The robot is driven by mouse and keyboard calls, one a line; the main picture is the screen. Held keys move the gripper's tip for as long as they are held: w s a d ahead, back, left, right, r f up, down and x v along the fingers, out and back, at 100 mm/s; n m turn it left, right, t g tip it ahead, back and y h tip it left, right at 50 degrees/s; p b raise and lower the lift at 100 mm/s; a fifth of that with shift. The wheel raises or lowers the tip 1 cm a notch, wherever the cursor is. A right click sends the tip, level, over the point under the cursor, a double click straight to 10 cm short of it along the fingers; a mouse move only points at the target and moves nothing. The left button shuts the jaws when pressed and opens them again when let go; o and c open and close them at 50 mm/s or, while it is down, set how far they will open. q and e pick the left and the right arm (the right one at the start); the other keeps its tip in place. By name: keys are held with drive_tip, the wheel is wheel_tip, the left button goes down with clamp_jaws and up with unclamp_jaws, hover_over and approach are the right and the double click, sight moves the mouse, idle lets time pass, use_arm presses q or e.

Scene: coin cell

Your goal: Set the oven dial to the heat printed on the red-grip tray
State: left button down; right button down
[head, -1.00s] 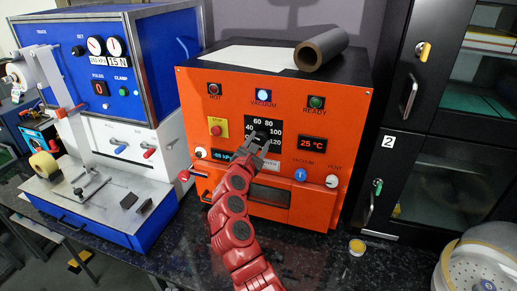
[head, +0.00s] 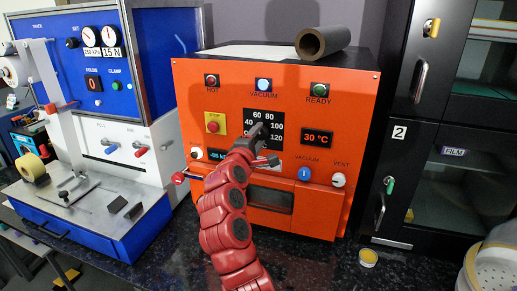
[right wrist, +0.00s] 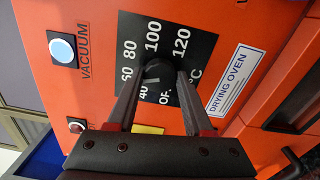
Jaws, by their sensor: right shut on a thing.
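The orange drying oven (head: 215,90) stands in the middle of the counter. Its black dial panel (right wrist: 203,52) carries OFF and heats from 40 to 120. My right gripper (right wrist: 157,84) is shut on the black dial knob (right wrist: 157,70), one finger on each side. The knob's pale mark is too small to read surely. In the head view my right gripper (head: 259,140) and arm hide part of the panel. The oven display (head: 317,138) reads 30 °C. No red-grip tray can be made out. My left gripper is not in view.
Below the dial are a blue vacuum knob (head: 304,173) and a white vent knob (head: 338,180). A red-tipped lever (head: 179,177) sticks out at lower left. A blue and white machine (head: 150,120) stands left; black cabinets (head: 397,160) stand right.

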drive_tip(key=m+b, duration=0.9)
drive_tip(key=b, duration=0.1)
drive_tip(key=shift+f, duration=0.4)
drive_tip(key=m+b, duration=0.2)
drive_tip(key=m, duration=0.1)
drive_tip(key=shift+r+m+b, duration=0.15)
drive_tip(key=shift+m+b, duration=0.2)
drive_tip(key=shift+m, duration=0.05)
drive_tip(key=m+b, duration=0.1)
drive_tip(key=m, duration=0.3)
drive_tip(key=shift+r+b, duration=0.1)
drive_tip(key=shift+b, duration=0.25)
drive_tip(key=shift+c, duration=1.5)
unclamp_jaws()
drive_tip(key=shift+r, duration=0.1)
drive_tip(key=v, duration=1.7)
drive_tip(key=shift+s, duration=0.2)
